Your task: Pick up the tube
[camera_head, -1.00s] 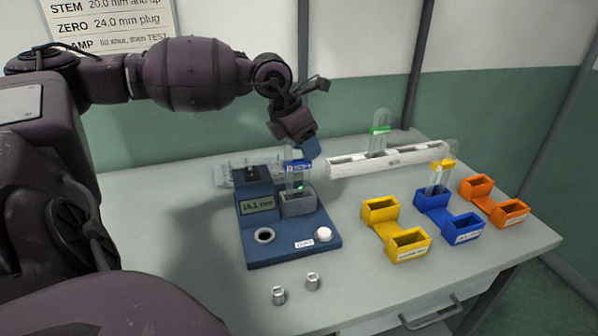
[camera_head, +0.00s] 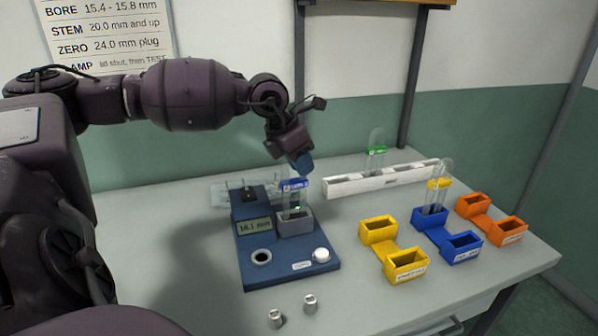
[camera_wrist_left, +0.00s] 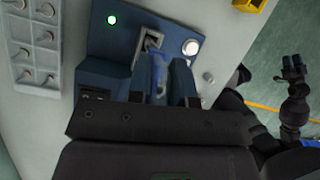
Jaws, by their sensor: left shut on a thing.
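A clear tube with a blue band (camera_head: 293,186) stands upright in the grey socket (camera_head: 296,222) of a blue gauge (camera_head: 290,266). The gauge display (camera_head: 254,227) seems to read 16.1 mm. My left gripper (camera_head: 303,165) is at the tube's upper part, shut on it. In the left wrist view the tube (camera_wrist_left: 158,72) shows between the blue fingers of my left gripper (camera_wrist_left: 150,82); part of it is hidden. My right gripper (camera_wrist_left: 292,64) seems to show small at the right of that view, too small to judge its jaws.
A white rack (camera_head: 345,186) with a green-banded tube (camera_head: 376,150) stands behind. Yellow (camera_head: 408,265), blue (camera_head: 462,247) and orange (camera_head: 507,231) holders stand to the right; the blue one holds a yellow-banded tube (camera_head: 437,185).

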